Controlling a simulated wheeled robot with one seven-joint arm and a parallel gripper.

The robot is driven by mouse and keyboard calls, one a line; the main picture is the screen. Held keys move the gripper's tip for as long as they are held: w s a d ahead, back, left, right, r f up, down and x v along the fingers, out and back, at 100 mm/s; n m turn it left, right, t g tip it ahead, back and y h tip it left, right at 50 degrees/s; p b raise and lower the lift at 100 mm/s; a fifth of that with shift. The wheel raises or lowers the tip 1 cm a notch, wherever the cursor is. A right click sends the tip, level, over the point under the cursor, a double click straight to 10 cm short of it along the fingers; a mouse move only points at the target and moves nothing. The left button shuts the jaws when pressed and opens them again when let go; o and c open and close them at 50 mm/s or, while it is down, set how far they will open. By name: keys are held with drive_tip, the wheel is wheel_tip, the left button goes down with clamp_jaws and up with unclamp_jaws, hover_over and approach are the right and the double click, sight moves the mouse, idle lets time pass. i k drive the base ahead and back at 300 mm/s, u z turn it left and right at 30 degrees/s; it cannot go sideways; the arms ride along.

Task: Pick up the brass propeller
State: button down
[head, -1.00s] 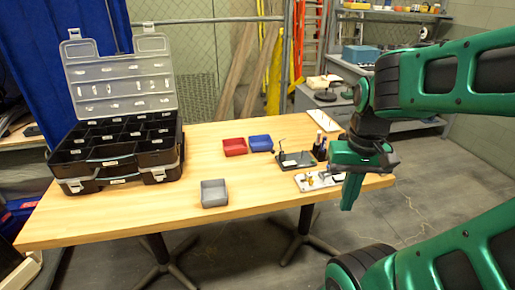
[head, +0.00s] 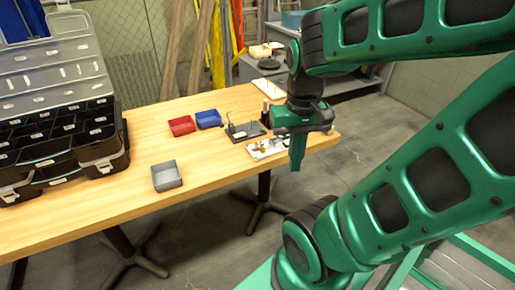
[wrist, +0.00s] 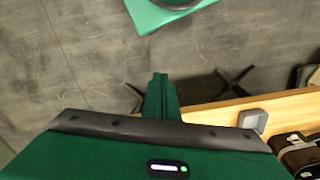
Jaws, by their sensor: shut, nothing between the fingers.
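My gripper (head: 296,167) is shut and empty, pointing down at the right of the table's front edge. In the head view it appears just right of a white board (head: 256,156). A small brass-coloured piece (head: 262,147) sits on that board; it is too small to tell its shape surely, but it may be the propeller. In the wrist view the closed fingers (wrist: 160,82) are over grey floor, and no propeller shows there.
The wooden table (head: 120,190) carries an open black organizer case (head: 95,150), a grey bin (head: 167,177), a red bin (head: 181,126), a blue bin (head: 208,119) and a dark stand (head: 245,131).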

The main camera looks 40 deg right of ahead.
sight(261, 147)
drive_tip(key=u, duration=1.45)
drive_tip(key=k, duration=1.1)
drive_tip(key=z, duration=0.9)
drive_tip(key=i, duration=1)
drive_tip(key=u, duration=0.05)
